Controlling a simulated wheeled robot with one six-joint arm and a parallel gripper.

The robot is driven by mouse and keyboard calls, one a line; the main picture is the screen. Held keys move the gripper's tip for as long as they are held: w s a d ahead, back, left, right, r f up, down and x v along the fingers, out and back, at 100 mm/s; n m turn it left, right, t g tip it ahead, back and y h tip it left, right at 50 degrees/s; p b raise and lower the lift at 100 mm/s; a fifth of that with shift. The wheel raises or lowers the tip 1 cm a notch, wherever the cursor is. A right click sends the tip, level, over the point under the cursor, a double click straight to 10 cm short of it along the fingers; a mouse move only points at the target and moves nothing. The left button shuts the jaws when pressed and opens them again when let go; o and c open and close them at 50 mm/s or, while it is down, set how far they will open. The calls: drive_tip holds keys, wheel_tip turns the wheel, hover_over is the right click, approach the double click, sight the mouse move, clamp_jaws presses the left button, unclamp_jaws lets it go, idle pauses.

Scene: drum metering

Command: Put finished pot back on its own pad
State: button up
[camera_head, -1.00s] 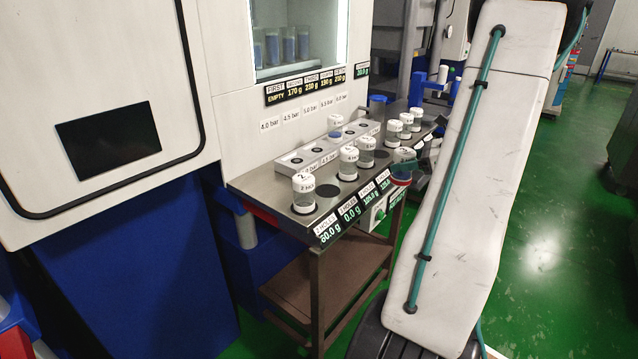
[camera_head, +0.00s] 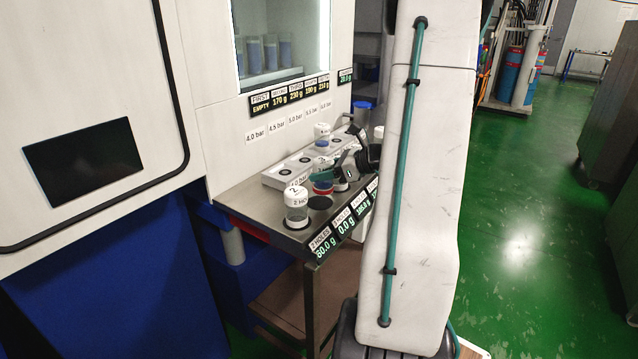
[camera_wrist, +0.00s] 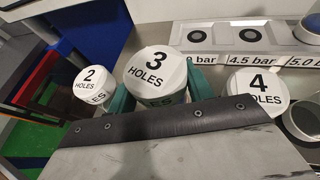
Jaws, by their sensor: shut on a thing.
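The pot marked 3 HOLES (camera_wrist: 157,72) has a white lid and sits between the teal fingers of my gripper (camera_wrist: 160,92), which is shut on it. In the head view my gripper (camera_head: 322,178) is over the bench, just right of the pot marked 2 HOLES (camera_head: 297,208); a red and blue band (camera_head: 322,187) shows there. A bare dark round pad (camera_head: 319,203) lies just below and in front of the gripper. The display by it (camera_head: 346,226) reads 0.0 g. I cannot tell how high the held pot is.
The 2 HOLES pot (camera_wrist: 92,82) is close on the left and the 4 HOLES pot (camera_wrist: 262,88) on the right. Behind is the pressure block (camera_head: 285,175) with a white-lidded pot (camera_head: 322,131).

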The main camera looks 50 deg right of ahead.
sight(319, 183)
drive_tip(key=shift+w+a+f, duration=0.2)
drive_tip(key=shift+w+a, duration=0.25)
drive_tip(key=shift+f, duration=1.6)
drive_tip(key=o, duration=1.1)
drive_tip(key=shift+f, duration=0.15)
drive_tip(key=shift+o, duration=0.2)
